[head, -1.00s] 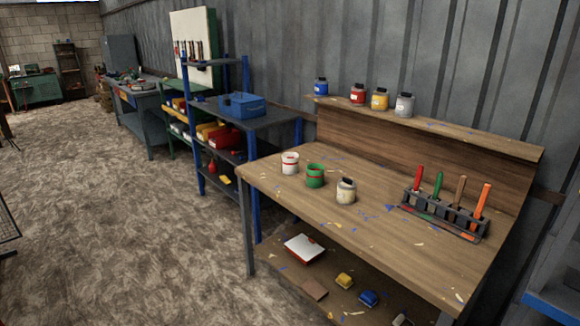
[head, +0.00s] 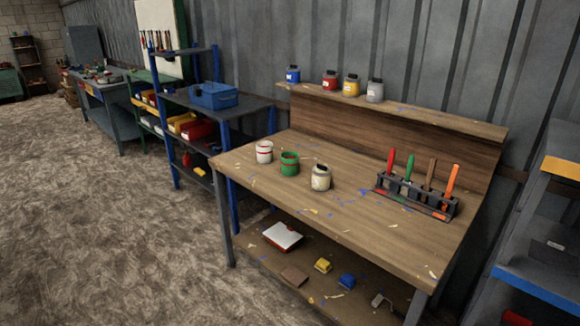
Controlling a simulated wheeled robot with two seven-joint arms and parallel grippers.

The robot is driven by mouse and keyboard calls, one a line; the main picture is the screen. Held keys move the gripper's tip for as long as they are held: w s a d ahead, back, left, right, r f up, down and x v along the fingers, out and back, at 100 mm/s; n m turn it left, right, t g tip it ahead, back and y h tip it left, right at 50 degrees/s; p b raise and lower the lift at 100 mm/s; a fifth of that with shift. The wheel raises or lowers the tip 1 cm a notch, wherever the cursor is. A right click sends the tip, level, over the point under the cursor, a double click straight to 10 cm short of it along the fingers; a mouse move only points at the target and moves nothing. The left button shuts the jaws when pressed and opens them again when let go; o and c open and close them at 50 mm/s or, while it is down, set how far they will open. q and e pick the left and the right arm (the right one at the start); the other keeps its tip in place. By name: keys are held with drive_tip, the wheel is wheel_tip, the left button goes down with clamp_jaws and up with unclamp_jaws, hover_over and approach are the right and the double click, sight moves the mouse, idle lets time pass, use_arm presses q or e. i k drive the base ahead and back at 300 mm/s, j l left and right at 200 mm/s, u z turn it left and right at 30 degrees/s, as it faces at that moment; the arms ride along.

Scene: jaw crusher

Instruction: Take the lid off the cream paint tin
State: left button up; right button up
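The cream paint tin (head: 321,178) stands upright on the wooden workbench (head: 350,226), at the right end of a row of tins. Its top shows a dark patch; I cannot tell the lid's edge from the tin at this size. A green tin (head: 289,164) stands to its left, and a white tin with a red band (head: 264,152) stands further left. Neither of my grippers is in the head view.
A dark rack (head: 416,195) with several coloured-handled tools stands right of the tins. Several small jars, including a blue one (head: 293,75), line the back ledge. A lower shelf (head: 262,270) holds a white-and-red box (head: 282,236) and small blocks. Floor (head: 110,230) is open at left.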

sight(320, 169)
drive_tip(key=i+j+z, duration=0.15)
drive_tip(key=i+j, duration=0.3)
drive_tip(key=i, duration=0.4)
drive_tip(key=i+j+z, duration=0.2)
drive_tip(key=i+j, duration=0.3)
drive_tip(key=i, duration=0.3)
drive_tip(key=i+j+z, duration=0.15)
drive_tip(key=i+j, duration=0.5)
drive_tip(key=i, duration=0.1)
